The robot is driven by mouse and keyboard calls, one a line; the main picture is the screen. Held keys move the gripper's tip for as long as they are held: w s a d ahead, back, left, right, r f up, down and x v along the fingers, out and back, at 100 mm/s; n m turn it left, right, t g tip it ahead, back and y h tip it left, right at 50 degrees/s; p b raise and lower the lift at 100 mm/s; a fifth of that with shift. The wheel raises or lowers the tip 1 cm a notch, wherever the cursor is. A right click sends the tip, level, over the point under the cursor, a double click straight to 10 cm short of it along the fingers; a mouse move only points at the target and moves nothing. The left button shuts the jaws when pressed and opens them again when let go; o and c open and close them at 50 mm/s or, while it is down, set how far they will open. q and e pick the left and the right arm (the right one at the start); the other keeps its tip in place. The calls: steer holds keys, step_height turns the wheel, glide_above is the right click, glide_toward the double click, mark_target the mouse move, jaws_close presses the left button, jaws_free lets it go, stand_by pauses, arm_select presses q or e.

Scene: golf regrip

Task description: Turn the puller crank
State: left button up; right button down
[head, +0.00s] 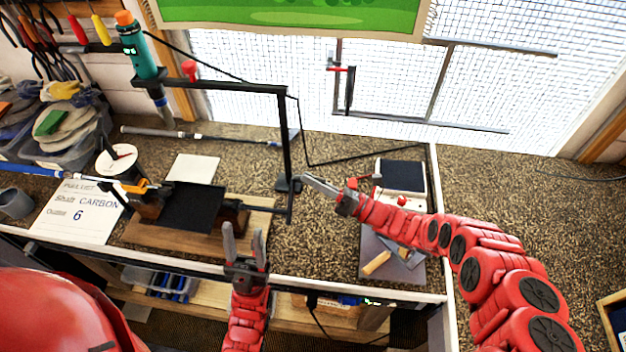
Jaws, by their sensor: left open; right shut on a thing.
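The puller (150,206) sits on a wooden board (160,238) on the bench, with a black sheet over its middle. A dark crank (289,213) stands at its right end, and its dark grip end (287,185) is up beside the black upright bar. My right gripper (306,180) reaches in from the right and is shut at this grip end; its fingertips partly hide the contact. My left gripper (244,236) is open and empty, fingers pointing up, in front of the board's right part. An orange clamp piece shows at the puller's left end.
A black frame bar (240,87) with an upright spans above the bench near my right gripper. A paper card (78,212), a grey cup (15,203) and a club shaft lie left. A grey mat (385,255) with a wooden-handled tool lies right.

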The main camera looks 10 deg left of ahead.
steer(key=shift+r, duration=0.1)
stand_by(0.7)
steer(key=shift+s+r+n+g+y+p, duration=0.25)
steer(key=shift+r+n+g+y+p, duration=0.1)
steer(key=shift+n, duration=0.65)
steer(key=shift+s+r+n+g+y+p, duration=0.25)
steer(key=shift+s+n+g, duration=0.45)
steer(key=shift+n, duration=0.65)
steer(key=shift+s+r+n+g+y+p, duration=0.1)
steer(key=shift+s+r+n+g+p, duration=0.15)
steer(key=shift+s+n+g, duration=0.75)
steer(key=shift+s+r+n+g+y+p, duration=0.15)
steer(key=shift+s+r+n+g+y, duration=0.3)
steer(key=shift+n, duration=1.2)
steer(key=shift+w+f+h, duration=0.1)
steer(key=shift+w+h, duration=0.1)
steer(key=shift+h, duration=0.05)
steer(key=c, duration=0.8)
jaws_free()
steer(key=shift+o, duration=0.2)
